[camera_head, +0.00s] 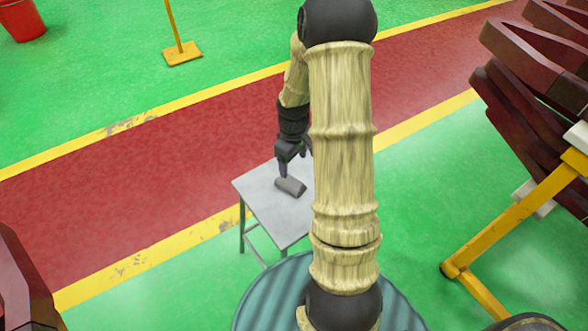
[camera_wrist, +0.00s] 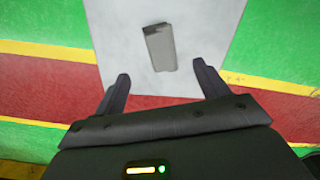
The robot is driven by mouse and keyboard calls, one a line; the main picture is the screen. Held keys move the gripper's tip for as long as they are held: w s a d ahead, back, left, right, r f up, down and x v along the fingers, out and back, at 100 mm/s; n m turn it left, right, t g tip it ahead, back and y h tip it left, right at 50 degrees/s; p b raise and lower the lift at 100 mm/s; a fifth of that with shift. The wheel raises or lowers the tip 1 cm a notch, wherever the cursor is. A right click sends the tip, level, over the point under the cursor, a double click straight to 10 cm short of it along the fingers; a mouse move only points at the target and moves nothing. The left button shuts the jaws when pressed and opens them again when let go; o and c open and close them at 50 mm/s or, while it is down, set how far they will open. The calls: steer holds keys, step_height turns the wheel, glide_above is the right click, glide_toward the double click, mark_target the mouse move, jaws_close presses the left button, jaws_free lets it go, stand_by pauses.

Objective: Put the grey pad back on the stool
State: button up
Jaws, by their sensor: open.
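The grey pad (camera_head: 291,187) is a small grey block lying on the light grey top of the stool (camera_head: 263,205). In the wrist view the pad (camera_wrist: 160,48) lies near the middle of the stool top (camera_wrist: 208,35). My gripper (camera_head: 293,165) is just above the stool, close to the pad. In the wrist view the two fingers of my gripper (camera_wrist: 161,82) are spread wide, with nothing between them. The pad lies beyond the fingertips and looks apart from them. My arm hides the right part of the stool in the head view.
A red-brown walkway (camera_head: 160,165) with yellow edge lines crosses the green floor. Dark red stacked parts (camera_head: 530,120) stand on a yellow frame (camera_head: 510,222) at the right. A red bucket (camera_head: 21,19) and a yellow broom (camera_head: 182,52) are at the upper left.

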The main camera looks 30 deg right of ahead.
steer(key=shift+r, duration=0.9)
steer(key=s+a+r+m+t, duration=0.2)
steer(key=s+a+r+m, duration=0.2)
steer(key=s+a+r, duration=0.7)
steer(key=a, duration=0.3)
steer(key=shift+s+m+t, duration=0.2)
steer(key=shift+m+t, duration=0.1)
steer(key=shift+m, duration=0.1)
steer(key=shift+r, duration=0.1)
